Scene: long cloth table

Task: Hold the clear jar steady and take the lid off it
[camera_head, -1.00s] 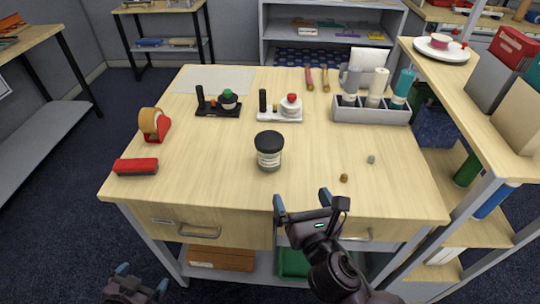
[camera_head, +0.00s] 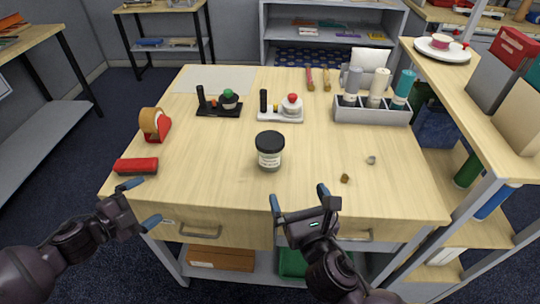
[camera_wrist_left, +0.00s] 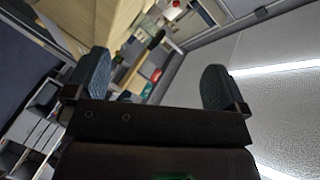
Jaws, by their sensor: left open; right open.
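The clear jar (camera_head: 269,159) stands upright near the middle of the table, with a pale label on its front. Its black lid (camera_head: 270,140) sits on top. My left gripper (camera_head: 139,203) is open and empty at the table's front left corner, left of the jar and apart from it. In the left wrist view its two fingers (camera_wrist_left: 155,88) are spread with nothing between them. My right gripper (camera_head: 298,203) is open and empty at the front edge, below and slightly right of the jar, not touching it.
A red stapler-like block (camera_head: 136,166) and a tape dispenser (camera_head: 154,126) are at the left. Two small stands (camera_head: 219,108) (camera_head: 281,113) are behind the jar. A grey caddy (camera_head: 371,114) with bottles is back right. Two small bits (camera_head: 345,178) (camera_head: 371,160) lie right of the jar.

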